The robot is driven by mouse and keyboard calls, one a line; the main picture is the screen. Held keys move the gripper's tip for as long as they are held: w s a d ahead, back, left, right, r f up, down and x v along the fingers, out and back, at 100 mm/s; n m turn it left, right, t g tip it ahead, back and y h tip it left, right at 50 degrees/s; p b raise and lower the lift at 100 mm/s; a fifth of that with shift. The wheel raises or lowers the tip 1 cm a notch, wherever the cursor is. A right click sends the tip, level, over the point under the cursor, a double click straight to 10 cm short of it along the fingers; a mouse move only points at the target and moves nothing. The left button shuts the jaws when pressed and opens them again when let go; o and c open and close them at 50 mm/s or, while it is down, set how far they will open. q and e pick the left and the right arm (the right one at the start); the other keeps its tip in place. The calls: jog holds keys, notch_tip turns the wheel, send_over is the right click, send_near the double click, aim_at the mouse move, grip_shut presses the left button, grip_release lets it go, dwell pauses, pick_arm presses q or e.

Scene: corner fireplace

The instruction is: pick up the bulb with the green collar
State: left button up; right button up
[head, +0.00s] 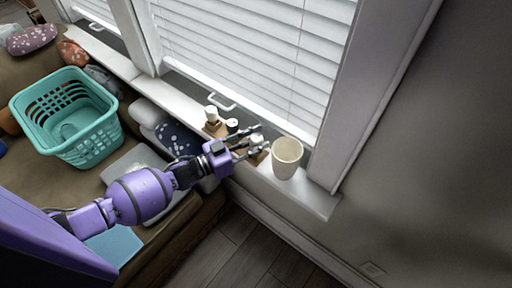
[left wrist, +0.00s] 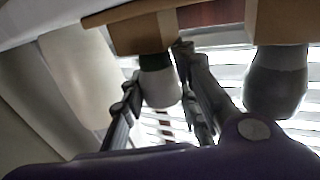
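The bulb with the green collar (left wrist: 160,88) has a whitish globe and a dark green collar, and sits in a tan wooden block (left wrist: 143,33) in the left wrist view. In the head view the white bulb (head: 257,139) is at the window sill, partly hidden by my fingers. My left gripper (head: 260,137) is open, with one finger on each side of this bulb; its fingers also show in the left wrist view (left wrist: 158,80). They are very close to the globe, and contact is unclear. My right gripper is not in view.
A cream cup (head: 287,158) stands on the sill just right of the gripper. Another white bulb (head: 211,114) and a dark-collared one (head: 232,125) stand to its left. The window blinds (head: 260,50) are close behind. A teal basket (head: 68,115) sits on the sofa.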

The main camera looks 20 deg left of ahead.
pick_arm(q)
jog(key=c, duration=0.4)
jog(key=shift+r, duration=0.15)
